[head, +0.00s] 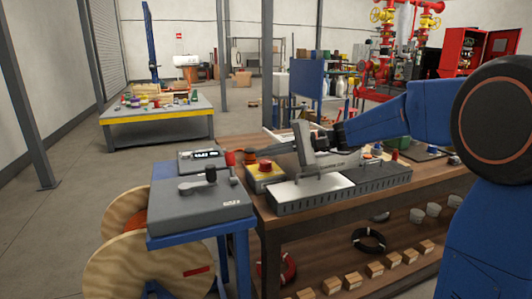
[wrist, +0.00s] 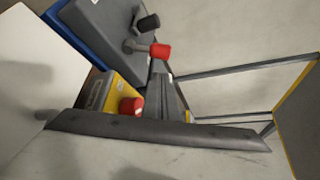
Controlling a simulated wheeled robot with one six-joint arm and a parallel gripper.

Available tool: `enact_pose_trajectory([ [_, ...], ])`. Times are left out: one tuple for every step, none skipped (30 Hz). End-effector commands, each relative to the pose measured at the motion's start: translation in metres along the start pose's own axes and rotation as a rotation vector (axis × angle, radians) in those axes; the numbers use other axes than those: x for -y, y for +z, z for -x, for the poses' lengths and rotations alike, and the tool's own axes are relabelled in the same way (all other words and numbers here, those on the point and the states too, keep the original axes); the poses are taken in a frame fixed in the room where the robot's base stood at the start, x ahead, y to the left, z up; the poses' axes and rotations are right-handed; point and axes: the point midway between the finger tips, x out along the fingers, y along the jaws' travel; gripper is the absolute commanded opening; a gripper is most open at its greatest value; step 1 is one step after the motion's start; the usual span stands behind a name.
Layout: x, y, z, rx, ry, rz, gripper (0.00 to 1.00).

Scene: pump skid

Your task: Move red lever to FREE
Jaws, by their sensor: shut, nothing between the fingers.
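The red lever has a red knob (head: 230,158) on a grey arm at the right side of a grey box (head: 215,203). In the wrist view the red knob (wrist: 160,51) sits near the top middle, beside a black-knobbed lever (wrist: 147,22) on the same box. My gripper (head: 250,153) reaches in from the right, past an upright grey plate. It is shut and empty, and its tip appears close to the right of the red knob. I cannot tell whether they touch. I cannot read any FREE mark.
A yellow box (head: 263,184) with a red button (wrist: 131,106) stands right of the levers. A cable reel (head: 115,265) stands at lower left. Floor beyond is open.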

Motion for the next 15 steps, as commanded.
enact_pose_trajectory([
  [-0.001, 0.001, -0.010, 0.004, 0.002, 0.000, 0.00],
  [0.000, 0.001, -0.015, 0.004, 0.002, 0.000, 0.00],
  [0.000, 0.001, -0.022, 0.003, 0.002, 0.000, 0.00],
  [0.000, 0.001, -0.027, 0.004, 0.002, 0.000, 0.00],
  [0.000, 0.001, -0.032, 0.004, 0.001, 0.000, 0.00],
  [0.000, 0.001, -0.038, 0.003, 0.001, 0.000, 0.00],
  [-0.001, 0.001, -0.042, 0.003, 0.002, 0.000, 0.00],
  [-0.001, 0.001, -0.046, 0.004, 0.002, -0.001, 0.00],
  [-0.001, 0.001, -0.051, 0.003, 0.002, -0.001, 0.00],
  [-0.001, 0.000, -0.055, 0.003, 0.002, -0.001, 0.00],
  [-0.001, 0.000, -0.058, 0.002, 0.001, -0.001, 0.00],
  [0.000, 0.001, -0.062, 0.002, 0.001, -0.001, 0.00],
  [0.000, 0.001, -0.064, 0.002, 0.001, -0.001, 0.00],
  [0.000, 0.001, -0.066, 0.002, 0.001, -0.001, 0.00],
  [0.000, 0.001, -0.068, 0.002, 0.000, -0.001, 0.00],
])
